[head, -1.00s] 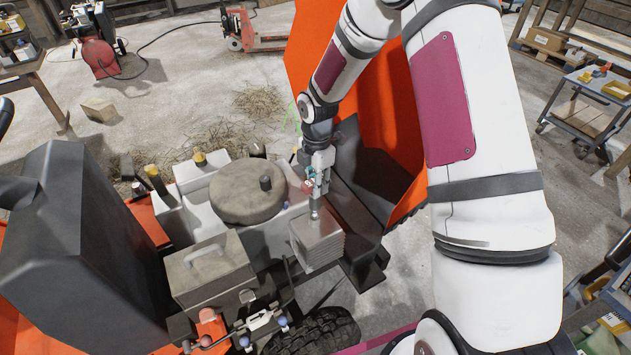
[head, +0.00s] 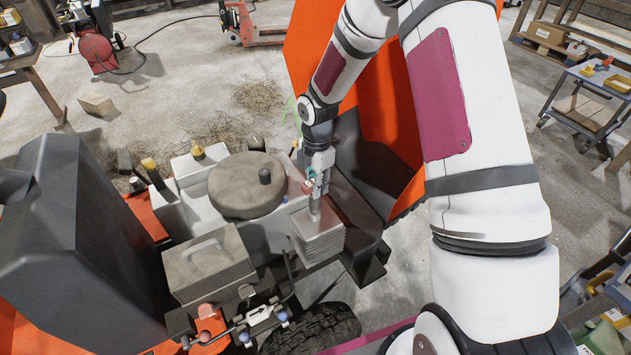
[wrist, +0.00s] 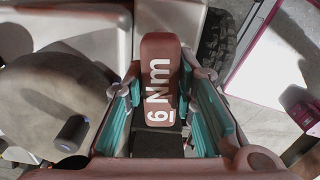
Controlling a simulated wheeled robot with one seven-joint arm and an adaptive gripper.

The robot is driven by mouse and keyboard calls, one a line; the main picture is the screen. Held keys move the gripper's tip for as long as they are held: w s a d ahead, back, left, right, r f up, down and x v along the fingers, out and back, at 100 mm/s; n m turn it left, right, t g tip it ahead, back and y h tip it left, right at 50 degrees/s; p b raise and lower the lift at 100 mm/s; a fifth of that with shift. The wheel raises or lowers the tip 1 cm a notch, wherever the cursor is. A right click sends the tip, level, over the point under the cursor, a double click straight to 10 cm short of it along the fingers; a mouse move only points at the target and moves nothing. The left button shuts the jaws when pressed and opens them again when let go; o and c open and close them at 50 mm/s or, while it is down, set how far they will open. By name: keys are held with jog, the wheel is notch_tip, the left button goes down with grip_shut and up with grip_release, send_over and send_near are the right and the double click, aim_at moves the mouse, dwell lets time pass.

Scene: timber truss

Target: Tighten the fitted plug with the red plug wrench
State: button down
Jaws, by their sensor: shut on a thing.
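My gripper (head: 314,190) points down over the finned grey block (head: 320,236) of the engine. In the wrist view its teal-lined fingers (wrist: 168,118) are shut on the red plug wrench (wrist: 162,75), which carries white "6 Nm" lettering. In the head view a grey metal shaft below the fingers (head: 315,207) reaches down to the top of the finned block. The fitted plug is hidden under the wrench, and I cannot tell how the wrench's lower end sits on it.
A round cover (head: 247,186) with a dark knob stands left of my gripper. A grey box (head: 208,262) is in front of it. Orange panels (head: 384,130) rise close behind and right of my arm. A black tyre (head: 318,328) is below the block.

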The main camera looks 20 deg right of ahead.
jog(key=shift+f+b, duration=0.55)
jog(key=shift+f, duration=0.6)
jog(key=shift+m, duration=1.2)
jog(key=shift+m, duration=1.2)
jog(key=shift+r+p, duration=0.75)
jog(key=shift+r, duration=0.85)
